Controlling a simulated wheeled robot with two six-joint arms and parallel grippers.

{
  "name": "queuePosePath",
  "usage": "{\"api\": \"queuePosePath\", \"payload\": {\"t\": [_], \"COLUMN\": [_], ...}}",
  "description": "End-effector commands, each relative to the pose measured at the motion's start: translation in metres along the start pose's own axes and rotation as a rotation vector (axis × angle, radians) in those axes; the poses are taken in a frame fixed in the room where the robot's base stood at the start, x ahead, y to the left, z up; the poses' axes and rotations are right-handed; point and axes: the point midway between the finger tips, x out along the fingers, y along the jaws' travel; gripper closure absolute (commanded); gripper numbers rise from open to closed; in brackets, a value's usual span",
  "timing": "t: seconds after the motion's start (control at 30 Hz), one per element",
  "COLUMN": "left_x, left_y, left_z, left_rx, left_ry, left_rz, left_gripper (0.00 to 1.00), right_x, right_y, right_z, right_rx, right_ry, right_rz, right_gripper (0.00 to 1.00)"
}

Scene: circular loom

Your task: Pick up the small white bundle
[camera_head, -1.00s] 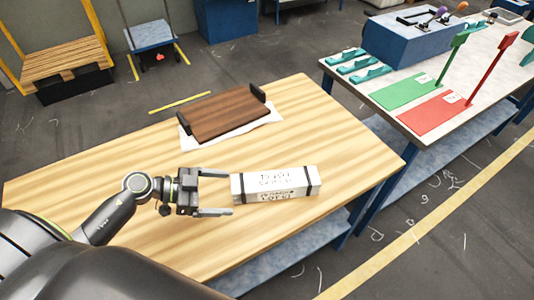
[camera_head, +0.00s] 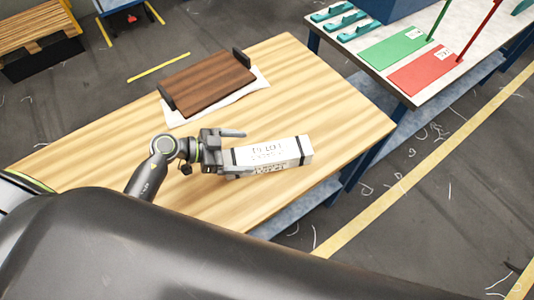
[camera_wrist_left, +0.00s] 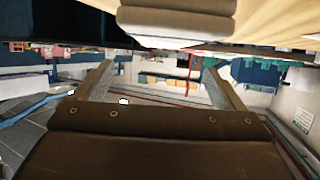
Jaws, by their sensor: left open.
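The small white bundle (camera_head: 270,156) is a white box-like block with black straps and dark print. It lies near the right front edge of the wooden table (camera_head: 330,90). My left gripper (camera_head: 236,152) is at the bundle's left end, with its jaws apart. One finger shows along the far side of that end; the near finger is mostly hidden. I cannot tell whether the fingers touch the bundle. In the left wrist view the two fingers (camera_wrist_left: 158,85) stand wide apart, and the bundle is not clearly seen between them. My right gripper is not in view.
A brown board with black handles (camera_head: 207,82) lies on a white sheet behind the gripper. A second table with a green panel (camera_head: 394,47) and a red panel (camera_head: 424,73) stands at the upper right. The left of the wooden table is clear.

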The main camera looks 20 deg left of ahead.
Motion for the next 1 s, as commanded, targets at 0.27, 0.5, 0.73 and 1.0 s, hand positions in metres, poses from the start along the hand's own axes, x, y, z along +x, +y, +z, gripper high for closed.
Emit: {"api": "queuePosePath", "payload": {"t": [0.27, 0.5, 0.73, 1.0], "left_x": [0.033, 0.047, 0.076, 0.087], "left_y": [0.0, -0.002, -0.005, -0.005], "left_z": [-0.001, 0.001, 0.004, 0.007], "left_rx": [0.001, -0.001, -0.001, 0.002], "left_ry": [0.001, 0.002, 0.003, -0.001], "left_rz": [0.001, 0.001, 0.002, 0.0], "left_gripper": [0.09, 0.09, 0.09, 0.09], "right_x": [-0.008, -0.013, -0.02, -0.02], "right_y": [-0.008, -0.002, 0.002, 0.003], "right_z": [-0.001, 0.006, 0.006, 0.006], "right_rx": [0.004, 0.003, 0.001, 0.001], "right_ry": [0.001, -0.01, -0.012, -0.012], "right_rz": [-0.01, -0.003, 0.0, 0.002], "right_gripper": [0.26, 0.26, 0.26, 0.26]}}
